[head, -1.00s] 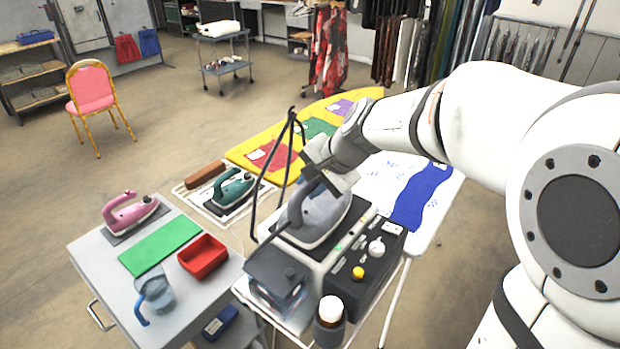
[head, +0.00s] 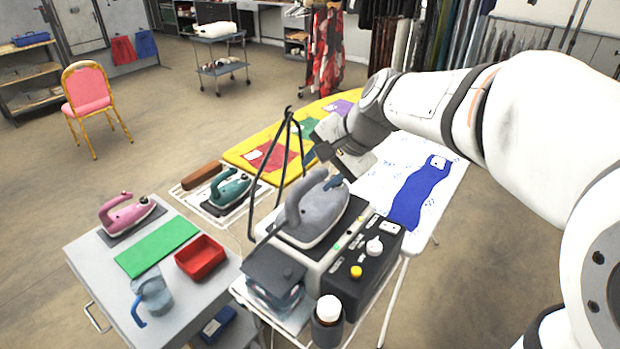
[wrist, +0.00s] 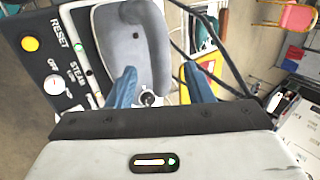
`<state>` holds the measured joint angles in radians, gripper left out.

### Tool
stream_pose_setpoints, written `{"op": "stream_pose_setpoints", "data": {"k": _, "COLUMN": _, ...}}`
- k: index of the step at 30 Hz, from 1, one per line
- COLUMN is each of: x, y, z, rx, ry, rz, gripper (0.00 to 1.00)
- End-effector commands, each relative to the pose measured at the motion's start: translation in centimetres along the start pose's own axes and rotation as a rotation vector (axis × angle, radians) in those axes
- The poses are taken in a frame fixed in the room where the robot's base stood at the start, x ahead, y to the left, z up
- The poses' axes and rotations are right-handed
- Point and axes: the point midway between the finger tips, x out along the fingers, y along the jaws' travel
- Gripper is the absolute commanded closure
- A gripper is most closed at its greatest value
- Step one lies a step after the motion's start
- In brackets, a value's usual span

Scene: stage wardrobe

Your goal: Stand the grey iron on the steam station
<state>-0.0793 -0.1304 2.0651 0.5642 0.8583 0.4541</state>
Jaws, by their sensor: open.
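The grey iron (head: 322,220) rests on the dark top plate of the steam station (head: 348,264), its handle standing up at the left. In the wrist view the iron (wrist: 133,48) lies just beyond my fingers, next to the station's dark control panel (wrist: 40,65). My gripper (head: 335,178) is open, just behind and above the iron's far end. Whether a fingertip touches the iron I cannot tell.
A black cord stand (head: 285,150) rises close behind the iron. A teal iron (head: 230,188) rests on a rack at left. A grey cart (head: 100,255) carries a pink iron (head: 125,213), red tray (head: 201,258) and blue jug (head: 152,293). A bottle (head: 327,312) stands in front.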

Motion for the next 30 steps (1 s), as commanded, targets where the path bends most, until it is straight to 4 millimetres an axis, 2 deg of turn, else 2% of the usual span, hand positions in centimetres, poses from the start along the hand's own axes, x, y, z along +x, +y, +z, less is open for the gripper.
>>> {"op": "stream_pose_setpoints", "data": {"k": 1, "x": -1.2, "y": 0.0, "z": -0.1, "rx": -0.001, "ry": 0.005, "rz": -0.004, "gripper": 0.53}}
{"op": "stream_pose_setpoints", "data": {"k": 6, "x": -4.3, "y": 0.0, "z": -0.1, "rx": 0.001, "ry": 0.003, "rz": -0.002, "gripper": 0.53}}
{"op": "stream_pose_setpoints", "data": {"k": 11, "x": -5.9, "y": 0.1, "z": 0.0, "rx": -0.001, "ry": 0.001, "rz": 0.001, "gripper": 0.53}}
{"op": "stream_pose_setpoints", "data": {"k": 13, "x": -6.1, "y": 0.8, "z": 0.3, "rx": -0.023, "ry": 0.007, "rz": 0.016, "gripper": 0.53}}
{"op": "stream_pose_setpoints", "data": {"k": 14, "x": -6.2, "y": 1.6, "z": 0.6, "rx": -0.046, "ry": 0.014, "rz": 0.032, "gripper": 0.53}}
{"op": "stream_pose_setpoints", "data": {"k": 16, "x": -6.0, "y": 4.4, "z": 1.5, "rx": -0.13, "ry": 0.034, "rz": 0.091, "gripper": 0.53}}
{"op": "stream_pose_setpoints", "data": {"k": 21, "x": -5.3, "y": 13.7, "z": 4.3, "rx": -0.438, "ry": 0.075, "rz": 0.295, "gripper": 0.53}}
{"op": "stream_pose_setpoints", "data": {"k": 24, "x": -5.0, "y": 17.9, "z": 5.6, "rx": -0.595, "ry": 0.075, "rz": 0.392, "gripper": 0.53}}
{"op": "stream_pose_setpoints", "data": {"k": 27, "x": -4.8, "y": 20.4, "z": 6.3, "rx": -0.694, "ry": 0.068, "rz": 0.452, "gripper": 0.53}}
{"op": "stream_pose_setpoints", "data": {"k": 30, "x": -4.7, "y": 21.2, "z": 6.5, "rx": -0.731, "ry": 0.065, "rz": 0.473, "gripper": 0.53}}
